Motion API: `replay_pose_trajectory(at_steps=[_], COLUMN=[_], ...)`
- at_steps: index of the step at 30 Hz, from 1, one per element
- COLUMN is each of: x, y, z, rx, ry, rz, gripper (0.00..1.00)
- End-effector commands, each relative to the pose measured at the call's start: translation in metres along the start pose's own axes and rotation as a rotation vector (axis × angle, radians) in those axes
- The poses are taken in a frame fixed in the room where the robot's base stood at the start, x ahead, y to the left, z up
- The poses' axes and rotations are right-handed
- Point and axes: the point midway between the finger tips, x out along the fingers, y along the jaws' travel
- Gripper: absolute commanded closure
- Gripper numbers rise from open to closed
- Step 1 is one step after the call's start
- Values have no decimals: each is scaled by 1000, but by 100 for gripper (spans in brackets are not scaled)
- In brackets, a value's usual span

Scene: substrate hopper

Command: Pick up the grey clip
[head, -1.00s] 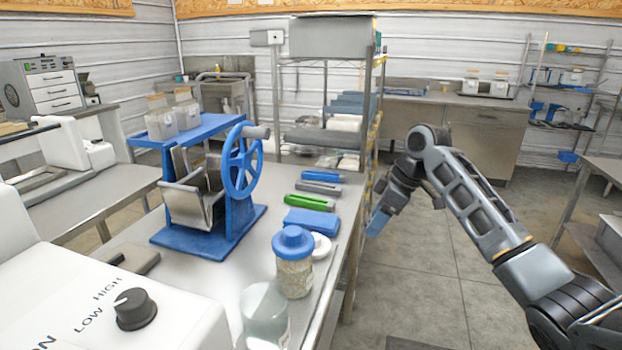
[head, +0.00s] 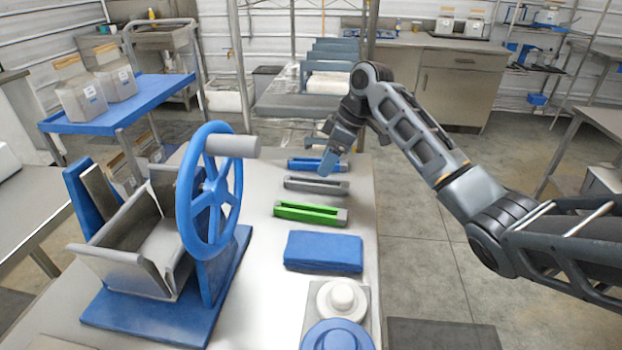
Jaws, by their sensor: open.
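The grey clip (head: 316,186) lies flat on the steel bench (head: 268,262), between a blue clip (head: 318,165) behind it and a green clip (head: 310,212) in front of it. My gripper (head: 329,164) points down just behind the grey clip, over the right part of the blue clip in the picture. It is open and holds nothing. Its exact height above the bench is hard to tell.
A blue folded cloth or block (head: 323,251), a white lid (head: 341,298) and a blue lid (head: 337,336) are nearer on the bench. A blue-framed hopper with a handwheel (head: 209,190) stands left. A wire rack stands behind.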

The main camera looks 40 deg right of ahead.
Motion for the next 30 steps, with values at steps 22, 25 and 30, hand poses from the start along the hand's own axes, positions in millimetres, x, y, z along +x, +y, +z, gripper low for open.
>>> replay_pose_trajectory(at_steps=[22, 25, 30], x=[66, 66, 66], y=[-2, -2, -2], z=[1, 1, 1], rx=[-1, -1, -1], ry=[-1, -1, -1], rz=[0, 0, 0], gripper=[34, 37, 54])
